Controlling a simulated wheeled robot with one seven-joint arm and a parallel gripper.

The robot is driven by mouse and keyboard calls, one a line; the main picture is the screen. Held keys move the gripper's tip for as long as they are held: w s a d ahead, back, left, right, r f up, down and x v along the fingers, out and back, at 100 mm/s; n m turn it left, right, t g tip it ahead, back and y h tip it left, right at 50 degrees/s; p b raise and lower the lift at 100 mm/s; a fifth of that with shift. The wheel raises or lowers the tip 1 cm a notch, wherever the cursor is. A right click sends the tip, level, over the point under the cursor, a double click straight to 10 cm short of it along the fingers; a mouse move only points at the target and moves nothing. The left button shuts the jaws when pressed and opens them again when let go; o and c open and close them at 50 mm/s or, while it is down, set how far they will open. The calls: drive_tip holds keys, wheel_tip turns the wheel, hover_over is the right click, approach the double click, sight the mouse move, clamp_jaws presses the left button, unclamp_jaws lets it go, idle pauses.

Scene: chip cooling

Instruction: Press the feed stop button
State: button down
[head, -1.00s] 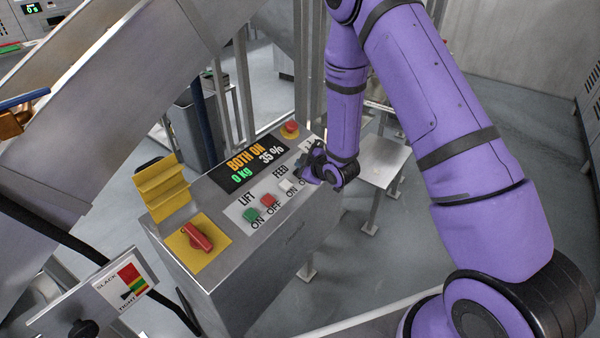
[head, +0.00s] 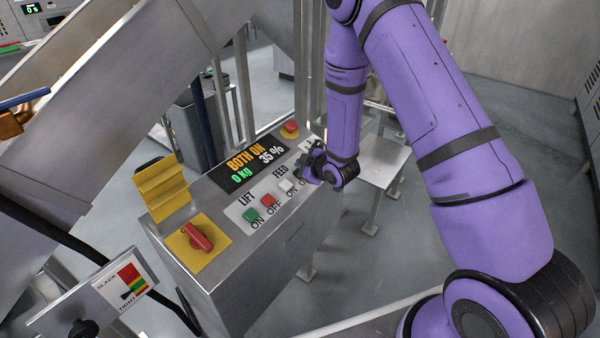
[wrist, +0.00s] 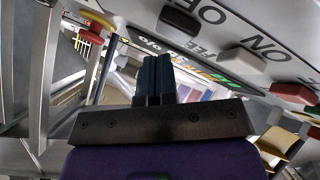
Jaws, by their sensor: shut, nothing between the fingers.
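The control panel (head: 240,214) carries a FEED pair of buttons. The white feed ON button (head: 287,186) shows in the head view and also in the wrist view (wrist: 243,60). The dark feed OFF button (wrist: 178,22) shows near the top of the wrist view; my gripper and wrist hide it in the head view. My gripper (head: 309,163) is over the panel's right end, close to that button. In the wrist view its fingers (wrist: 155,62) are together and empty, with the dark button just beyond and right of the tips. I cannot tell whether they touch the panel.
The display (head: 252,163) reads BOTH ON, 0 kg, 35 %. Green (head: 250,215) and red (head: 268,201) LIFT buttons lie to the left. A red mushroom button (head: 290,127) stands at the back, and a red rotary switch (head: 198,237) at the front left.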

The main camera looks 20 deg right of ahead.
drive_tip(key=shift+f, duration=0.1)
drive_tip(key=shift+w+a+f, duration=0.1)
drive_tip(key=shift+f, duration=0.2)
drive_tip(key=shift+w+f, duration=0.1)
drive_tip(key=shift+f, duration=0.35)
idle(0.8)
drive_tip(key=shift+r, duration=0.15)
drive_tip(key=shift+s+r, duration=0.2)
drive_tip(key=shift+r, duration=0.55)
drive_tip(key=shift+s+d+r, duration=0.15)
drive_tip(key=shift+s+r, duration=0.05)
drive_tip(key=shift+r, duration=0.6)
drive_tip(key=shift+s+d+r, duration=0.2)
drive_tip(key=shift+r, duration=0.6)
drive_tip(key=shift+s+d+r, duration=0.15)
drive_tip(key=shift+s+r, duration=0.05)
drive_tip(key=shift+r, duration=0.6)
